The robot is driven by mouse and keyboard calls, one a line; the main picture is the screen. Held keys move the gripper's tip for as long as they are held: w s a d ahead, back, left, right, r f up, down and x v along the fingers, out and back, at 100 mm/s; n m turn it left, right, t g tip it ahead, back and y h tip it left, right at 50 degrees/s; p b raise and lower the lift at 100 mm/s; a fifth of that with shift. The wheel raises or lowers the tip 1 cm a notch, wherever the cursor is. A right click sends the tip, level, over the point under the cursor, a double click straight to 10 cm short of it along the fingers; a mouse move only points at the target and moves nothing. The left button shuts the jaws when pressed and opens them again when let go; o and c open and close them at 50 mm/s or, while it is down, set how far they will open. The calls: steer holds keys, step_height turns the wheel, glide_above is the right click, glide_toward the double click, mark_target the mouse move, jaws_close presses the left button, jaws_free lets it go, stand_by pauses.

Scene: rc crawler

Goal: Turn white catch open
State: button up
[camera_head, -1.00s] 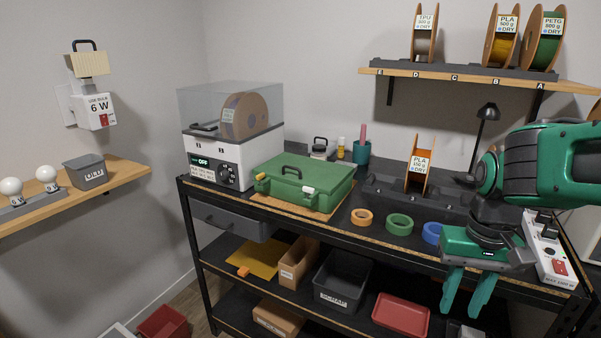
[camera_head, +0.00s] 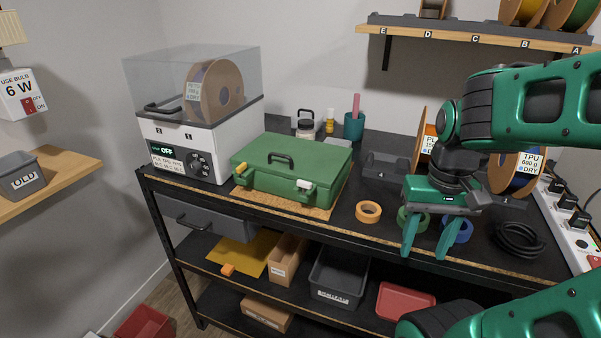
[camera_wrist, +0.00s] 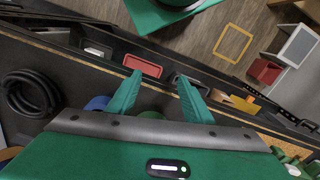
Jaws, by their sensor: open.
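The green case (camera_head: 285,170) lies shut on the workbench, with a dark handle on its lid. Its white catch (camera_head: 304,184) is on the front face near the right corner. A yellow catch (camera_head: 241,168) is near the left corner. My gripper (camera_head: 425,253) is open and empty, pointing down over the bench's front edge. It is to the right of the case and apart from it. In the wrist view my open fingers (camera_wrist: 158,95) have nothing between them.
Orange tape (camera_head: 368,212) lies between the case and my gripper. Green tape (camera_head: 413,219) and blue tape (camera_head: 457,230) lie beside or behind my fingers. The dryer (camera_head: 190,148) stands left of the case. A coiled black cable (camera_head: 520,239) lies at right.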

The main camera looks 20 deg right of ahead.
steer(key=w+r+n, duration=0.1)
steer(key=n, duration=0.1)
steer(key=w+r+n, duration=0.2)
steer(key=n, duration=0.1)
steer(key=w+a+r+n, duration=0.1)
steer(key=w+r+n, duration=0.1)
steer(key=shift+w, duration=0.2)
steer(key=w+a+r+n, duration=0.45)
steer(key=w+n, duration=0.25)
steer(key=n, duration=1.9)
glide_toward(304, 181)
step_height(304, 181, down, 8)
steer(key=shift+s+f, duration=0.1)
steer(key=shift+s, duration=0.05)
steer(key=shift+m, duration=0.3)
steer(key=c, duration=1)
